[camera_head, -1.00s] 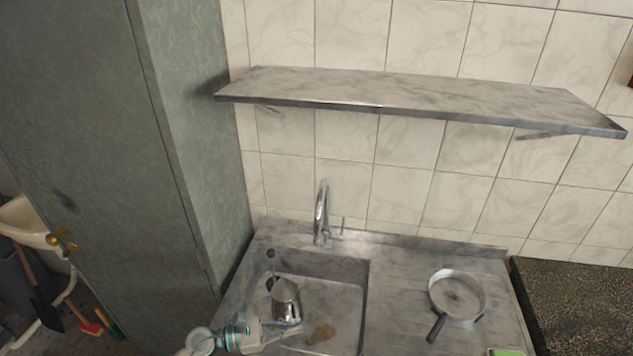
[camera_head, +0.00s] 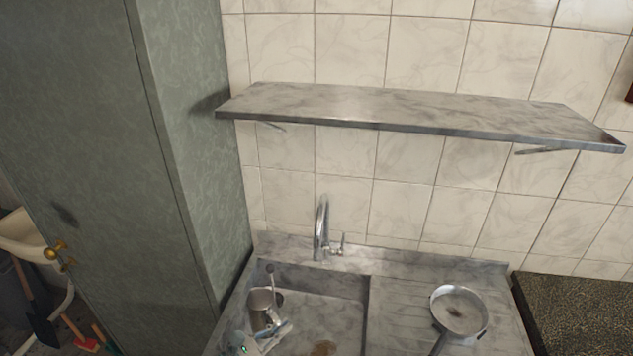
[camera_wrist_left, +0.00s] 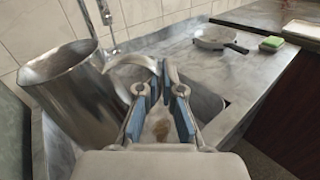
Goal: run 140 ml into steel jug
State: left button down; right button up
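The steel jug (camera_head: 262,308) is in the left part of the sink (camera_head: 366,305), roughly upright, with its open mouth up. In the left wrist view the jug (camera_wrist_left: 75,95) fills the left side. My left gripper (camera_head: 277,330) is at the jug's handle; in the left wrist view its fingers (camera_wrist_left: 166,80) close around the handle (camera_wrist_left: 130,62). The chrome tap (camera_head: 321,228) stands behind the sink, right of the jug, with a lever (camera_head: 343,243) on its right. No water stream shows. I cannot see into the jug's bottom. My right gripper is out of view.
A frying pan (camera_head: 459,310) lies on the drainboard right of the sink. A brown stain (camera_head: 324,347) marks the sink floor. A shelf (camera_head: 420,112) hangs above. A green cabinet (camera_head: 205,150) stands close on the left.

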aim_at(260, 329)
pick_arm(q)
jog(key=shift+w+a+f+n+t+y, duration=0.1)
jog(key=shift+a+n+t+y, duration=0.2)
jog(key=shift+n+t+y, duration=0.15)
jog(key=a+f+n+t+y, duration=0.1)
jog(key=y, duration=0.1)
jog(key=a+f+n+t+y, duration=0.1)
jog(key=a+n+y, duration=0.1)
jog(key=a+f+n+t+y, duration=0.1)
jog(key=a+n+t+y, duration=0.1)
jog(key=shift+w+a, duration=0.2)
jog(key=shift+w, duration=0.05)
jog(key=s+a+f+n+t+y, duration=0.1)
jog(key=s+a+f+n+y, duration=0.1)
jog(key=a+f+n+y, duration=0.2)
jog(key=shift+s+a+y, duration=0.15)
jog(key=shift+a+y, duration=0.5)
jog(key=shift+y, duration=0.9)
